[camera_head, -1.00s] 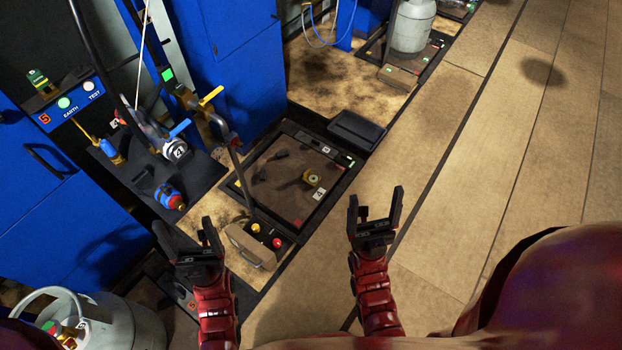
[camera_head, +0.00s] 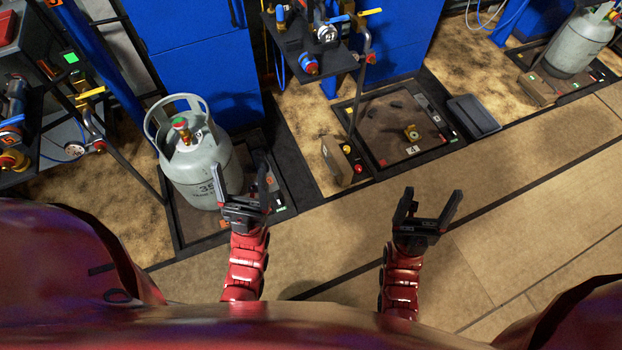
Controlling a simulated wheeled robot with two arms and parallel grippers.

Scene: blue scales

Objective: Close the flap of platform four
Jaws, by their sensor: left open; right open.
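Platform four (camera_head: 388,128) is a dark-framed floor scale with a brownish plate and a white "4" label, right of centre. A small yellow-and-dark round piece sits on its plate. At its left front corner are red and yellow buttons beside a raised tan cover (camera_head: 337,160), which may be its flap; I cannot tell for sure. My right gripper (camera_head: 431,195) is open and empty, in front of and below the platform in the picture. My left gripper (camera_head: 240,182) is open and empty, overlapping the lower right of a gas cylinder in view.
The grey gas cylinder (camera_head: 198,160) stands upright on another platform at left. A black tray (camera_head: 473,117) lies right of platform four. Another cylinder (camera_head: 578,45) stands at the upper right. Hoses and valves hang from a shelf (camera_head: 318,50) above. The floor at lower right is clear.

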